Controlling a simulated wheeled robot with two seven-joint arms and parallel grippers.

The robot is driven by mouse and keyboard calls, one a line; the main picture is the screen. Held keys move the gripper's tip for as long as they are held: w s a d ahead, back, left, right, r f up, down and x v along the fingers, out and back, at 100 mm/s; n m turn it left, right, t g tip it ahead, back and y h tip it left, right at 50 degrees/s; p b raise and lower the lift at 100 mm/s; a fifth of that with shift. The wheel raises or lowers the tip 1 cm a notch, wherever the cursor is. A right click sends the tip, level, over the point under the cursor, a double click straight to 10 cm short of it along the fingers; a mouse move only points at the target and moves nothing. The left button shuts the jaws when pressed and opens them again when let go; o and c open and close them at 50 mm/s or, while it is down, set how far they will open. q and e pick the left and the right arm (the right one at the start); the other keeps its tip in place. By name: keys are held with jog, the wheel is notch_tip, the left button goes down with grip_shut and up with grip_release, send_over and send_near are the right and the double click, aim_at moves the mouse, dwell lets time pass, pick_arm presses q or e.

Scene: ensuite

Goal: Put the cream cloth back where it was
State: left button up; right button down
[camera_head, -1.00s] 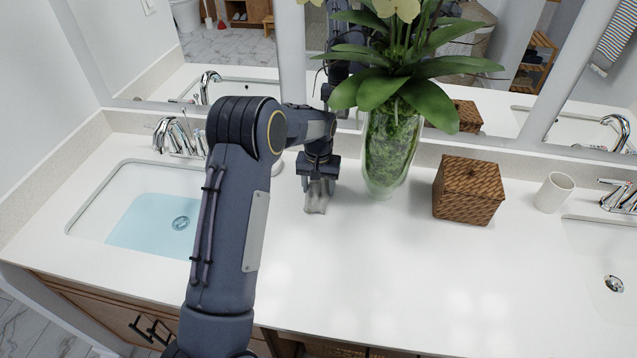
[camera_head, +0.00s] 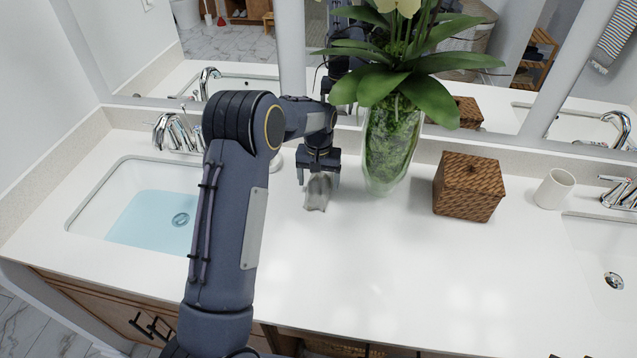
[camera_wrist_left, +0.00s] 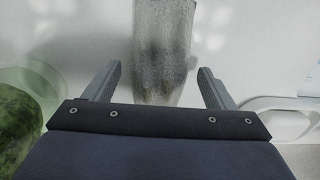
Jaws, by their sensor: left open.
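The cloth (camera_head: 317,194) looks greyish and crumpled, and rests on the white counter just left of the glass vase. It also shows in the left wrist view as a textured grey-beige strip (camera_wrist_left: 163,40) running away from me. My left gripper (camera_head: 318,182) is open, with its fingers apart on either side of the cloth's near end. In the left wrist view there is a clear gap between each finger and the cloth (camera_wrist_left: 158,70). My right gripper is out of view.
A glass vase with green filling (camera_head: 387,150) and broad leaves stands close right of the gripper. A woven box (camera_head: 468,187) and a white cup (camera_head: 553,190) stand further right. A water-filled sink (camera_head: 150,219) lies left. The front middle counter is clear.

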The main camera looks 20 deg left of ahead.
aim_at(319, 184)
pick_arm(q)
notch_tip(319, 184, up, 10)
jog(key=r+b, duration=0.1)
jog(key=b, duration=0.1)
jog(key=s+r+t+h, duration=0.2)
jog(key=s+r, duration=0.4)
jog(key=s, duration=0.3)
jog(key=s+d+f+t, duration=0.1)
jog(key=s+d, duration=0.1)
jog(key=s, duration=0.6)
jog(key=s+d+t+h, duration=0.1)
jog(key=s+d, duration=0.2)
jog(key=s, duration=0.6)
jog(key=s+d+f+m+t, duration=0.1)
jog(key=s+d, duration=0.1)
jog(key=s, duration=0.7)
jog(key=shift+d+f+t+h, duration=0.3)
jog(key=shift+d+f+h, duration=0.05)
jog(key=shift+h, duration=0.05)
